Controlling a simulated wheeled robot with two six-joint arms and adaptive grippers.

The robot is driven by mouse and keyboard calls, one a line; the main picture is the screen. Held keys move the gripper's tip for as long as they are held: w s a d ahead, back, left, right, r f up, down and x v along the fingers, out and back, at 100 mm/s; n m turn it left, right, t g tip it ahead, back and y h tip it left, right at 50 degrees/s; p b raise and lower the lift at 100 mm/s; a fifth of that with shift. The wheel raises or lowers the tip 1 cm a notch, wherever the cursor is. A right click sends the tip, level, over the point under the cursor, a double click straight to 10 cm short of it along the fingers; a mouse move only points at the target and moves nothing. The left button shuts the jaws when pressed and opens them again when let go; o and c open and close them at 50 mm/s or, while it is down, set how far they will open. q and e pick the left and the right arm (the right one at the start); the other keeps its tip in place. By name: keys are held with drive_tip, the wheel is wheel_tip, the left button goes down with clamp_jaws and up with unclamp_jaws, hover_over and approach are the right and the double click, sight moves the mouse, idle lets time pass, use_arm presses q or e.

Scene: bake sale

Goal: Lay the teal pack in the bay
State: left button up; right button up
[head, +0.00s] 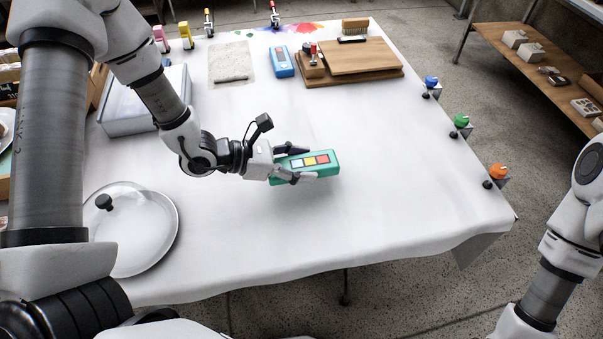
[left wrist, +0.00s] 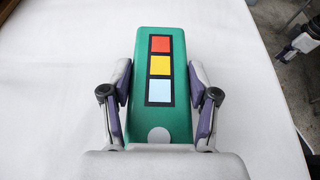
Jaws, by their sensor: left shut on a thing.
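The teal pack (head: 322,161) has a strip of red, yellow and light blue squares on its top face. My left gripper (head: 300,165) is shut on its sides, with one finger along each long side. In the left wrist view, the teal pack (left wrist: 160,75) lies between the two fingers and points away from the palm. It is over the middle of the white table; whether it touches the cloth is unclear. No bay can be told with certainty; a grey mat (head: 232,62) lies at the back.
A blue pack (head: 281,62) lies beside the mat. Wooden boards (head: 362,58) are behind right, a pale grey box (head: 140,122) at left, and a round lid (head: 140,225) front left. Several coloured knobs line the right edge. The table's middle and front right are clear.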

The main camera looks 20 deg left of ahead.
use_arm(q)
wheel_tip(320, 180, down, 3)
drive_tip(key=shift+a+f, duration=0.1)
drive_tip(key=shift+a, duration=0.05)
drive_tip(key=shift+s+f+b, duration=0.1)
drive_tip(key=shift+f+b, duration=0.05)
drive_tip(key=shift+b, duration=0.15)
drive_tip(key=o, duration=1.3)
drive_tip(key=shift+o, duration=0.2)
